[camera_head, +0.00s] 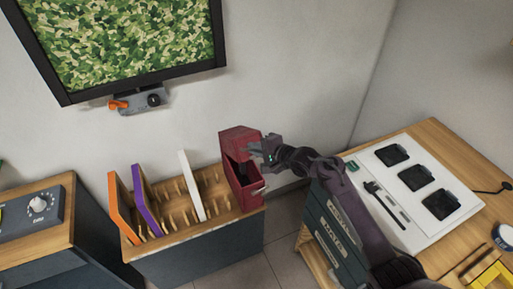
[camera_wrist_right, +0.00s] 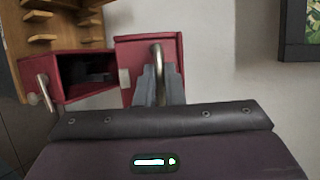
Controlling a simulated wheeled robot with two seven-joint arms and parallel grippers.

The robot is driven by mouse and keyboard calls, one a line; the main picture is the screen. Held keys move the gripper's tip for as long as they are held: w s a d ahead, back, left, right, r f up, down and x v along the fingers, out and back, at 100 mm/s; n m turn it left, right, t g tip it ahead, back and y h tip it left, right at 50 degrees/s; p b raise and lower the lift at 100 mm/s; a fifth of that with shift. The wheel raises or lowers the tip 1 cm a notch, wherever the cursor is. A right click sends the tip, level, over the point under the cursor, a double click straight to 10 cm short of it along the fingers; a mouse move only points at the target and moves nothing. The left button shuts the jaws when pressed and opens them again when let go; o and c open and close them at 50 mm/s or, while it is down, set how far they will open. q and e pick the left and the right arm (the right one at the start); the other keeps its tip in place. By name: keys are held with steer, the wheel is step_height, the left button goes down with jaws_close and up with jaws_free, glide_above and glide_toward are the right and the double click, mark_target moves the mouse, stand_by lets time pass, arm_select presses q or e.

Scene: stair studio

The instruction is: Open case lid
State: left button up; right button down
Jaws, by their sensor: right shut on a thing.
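The red case (camera_head: 240,141) stands at the right end of the slotted wooden rack in the head view. In the wrist view its red body (camera_wrist_right: 75,90) shows a dark open interior, and its red lid panel (camera_wrist_right: 133,50) stands swung out beside that opening. A metal handle (camera_wrist_right: 157,58) is on the lid. My right gripper (camera_head: 254,155) is at the case in the head view. In the wrist view its fingers (camera_wrist_right: 160,84) are closed around the lid handle. The contents of the case are too dark to tell. My left gripper is out of view.
The rack (camera_head: 182,231) holds an orange, a purple and a white board. A wooden table (camera_head: 432,136) at the right carries a white panel with black pieces. A cabinet with a dial (camera_head: 37,205) is at the left. A framed screen (camera_head: 130,45) hangs on the wall.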

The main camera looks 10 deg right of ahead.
steer(key=shift+w+r, duration=0.15)
steer(key=shift+r, duration=0.1)
steer(key=c, duration=1.5)
jaws_free()
steer(key=shift+v, duration=3.9)
steer(key=shift+r, duration=0.1)
